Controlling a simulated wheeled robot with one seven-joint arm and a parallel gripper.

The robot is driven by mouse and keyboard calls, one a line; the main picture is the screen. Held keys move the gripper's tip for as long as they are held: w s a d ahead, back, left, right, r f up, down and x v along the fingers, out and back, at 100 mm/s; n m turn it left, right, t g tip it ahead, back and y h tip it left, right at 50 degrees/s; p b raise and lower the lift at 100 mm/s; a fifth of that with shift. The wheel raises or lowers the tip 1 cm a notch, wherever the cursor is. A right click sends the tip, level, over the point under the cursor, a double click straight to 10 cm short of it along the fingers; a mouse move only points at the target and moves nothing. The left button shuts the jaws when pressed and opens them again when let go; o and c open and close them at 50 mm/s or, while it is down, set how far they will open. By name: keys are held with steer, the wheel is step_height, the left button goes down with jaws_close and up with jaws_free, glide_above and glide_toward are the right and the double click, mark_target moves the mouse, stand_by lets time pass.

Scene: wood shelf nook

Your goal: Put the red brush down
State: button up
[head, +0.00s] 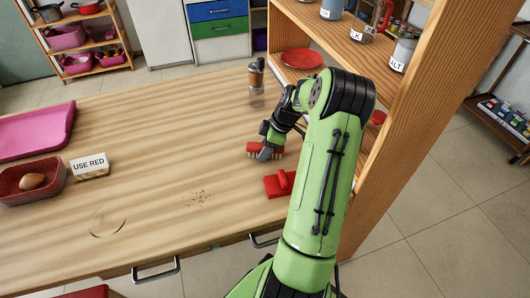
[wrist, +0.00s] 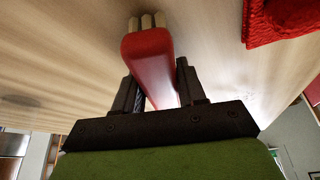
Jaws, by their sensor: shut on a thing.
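My gripper (head: 268,152) is shut on the red brush (head: 253,147), low over the right part of the wooden table. In the wrist view the jaws (wrist: 160,88) close on both sides of the long red brush body (wrist: 150,62), with tan bristle tufts (wrist: 146,22) at its far end. I cannot tell whether the brush touches the table. A second red item (head: 278,185) lies on the table, nearer to me than the brush; its surface looks textured in the wrist view (wrist: 282,20).
Dark crumbs (head: 200,197) and a ring mark (head: 107,223) are on the table. A "USE RED" sign (head: 89,167), a dark red tray (head: 50,192) and a pink tray (head: 35,133) are left. A grinder-like bottle (head: 257,75) stands behind. A wooden shelf (head: 400,110) borders the right. The middle table is mostly clear.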

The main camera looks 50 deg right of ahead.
steer(key=shift+f, duration=0.2)
steer(key=shift+f, duration=0.15)
steer(key=o, duration=1)
steer(key=shift+f, duration=0.1)
steer(key=shift+s, duration=0.1)
steer(key=shift+a+f, duration=0.1)
